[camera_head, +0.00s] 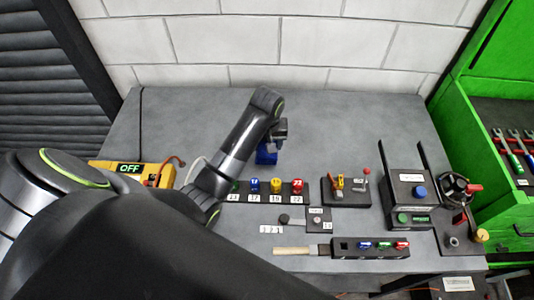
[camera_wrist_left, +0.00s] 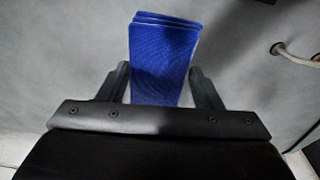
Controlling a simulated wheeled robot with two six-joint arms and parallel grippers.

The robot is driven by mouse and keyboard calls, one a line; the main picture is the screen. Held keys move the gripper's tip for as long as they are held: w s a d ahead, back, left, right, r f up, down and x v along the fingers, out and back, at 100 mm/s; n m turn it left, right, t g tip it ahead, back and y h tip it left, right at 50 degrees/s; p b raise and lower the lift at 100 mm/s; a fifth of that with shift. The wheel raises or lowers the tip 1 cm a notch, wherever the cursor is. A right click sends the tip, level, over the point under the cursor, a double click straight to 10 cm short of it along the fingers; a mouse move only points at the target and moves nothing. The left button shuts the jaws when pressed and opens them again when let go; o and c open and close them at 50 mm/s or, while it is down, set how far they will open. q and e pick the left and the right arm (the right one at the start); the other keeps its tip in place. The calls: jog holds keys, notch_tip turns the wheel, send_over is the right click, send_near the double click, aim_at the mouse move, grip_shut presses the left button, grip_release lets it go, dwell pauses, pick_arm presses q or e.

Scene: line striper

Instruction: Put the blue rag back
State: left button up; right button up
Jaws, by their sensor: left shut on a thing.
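The blue rag (camera_head: 266,154) is a folded blue cloth at the back middle of the grey table, just below my left gripper (camera_head: 279,134). In the left wrist view the rag (camera_wrist_left: 163,60) lies between the two fingers of my left gripper (camera_wrist_left: 160,85), its layered far edge sticking out past the fingertips. The left gripper is shut on the rag. From these views I cannot tell whether the rag touches the table. My right gripper is not in view.
A row of colored numbered pieces (camera_head: 276,187) stands in front of the rag. A yellow tester reading OFF (camera_head: 130,169) lies left. A lever box (camera_head: 346,191), a black button box (camera_head: 410,190) and a valve wheel (camera_head: 454,186) stand right. The back table strip (camera_head: 340,120) is clear.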

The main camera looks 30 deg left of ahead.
aim_at(267, 156)
pick_arm(q)
jog(key=shift+s+f, duration=0.1)
jog(key=shift+f, duration=0.8)
notch_tip(267, 156, down, 4)
jog(key=shift+p, duration=0.55)
jog(key=shift+f, duration=0.2)
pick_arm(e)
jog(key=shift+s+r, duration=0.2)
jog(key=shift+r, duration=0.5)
pick_arm(q)
jog(key=shift+f, duration=0.1)
jog(key=o, duration=0.9)
jog(key=shift+o, duration=0.2)
